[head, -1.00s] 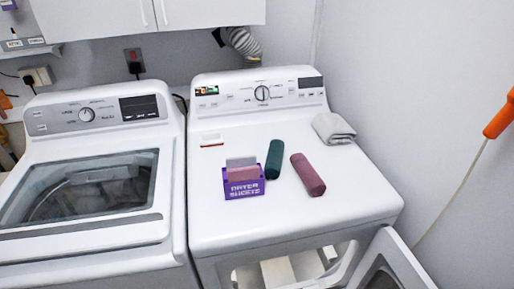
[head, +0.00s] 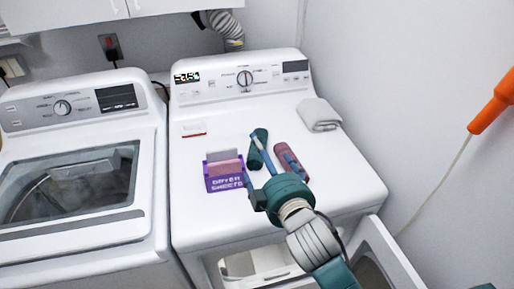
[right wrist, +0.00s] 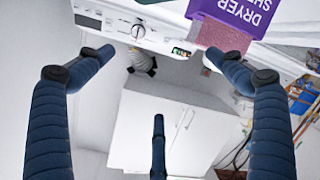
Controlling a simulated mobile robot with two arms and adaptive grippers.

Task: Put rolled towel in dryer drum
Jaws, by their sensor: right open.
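A dark green rolled towel (head: 252,158) and a dusky pink rolled towel (head: 297,151) lie side by side on top of the dryer (head: 345,168). My right gripper (head: 265,156) reaches over them from the lower right, and its fingers partly cover both rolls. Its fingers are spread and empty in the right wrist view (right wrist: 157,62); neither roll shows there. The dryer's front door (head: 395,258) stands open at the lower right. Part of the front opening (head: 240,264) shows below the top; the drum's inside is mostly hidden. My left gripper is not in view.
A purple dryer sheets box (head: 224,184) stands left of the rolls and close to the fingers in the right wrist view (right wrist: 240,22). A folded grey towel (head: 320,115) lies at the back right. A washer (head: 70,240) stands left, a wall right.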

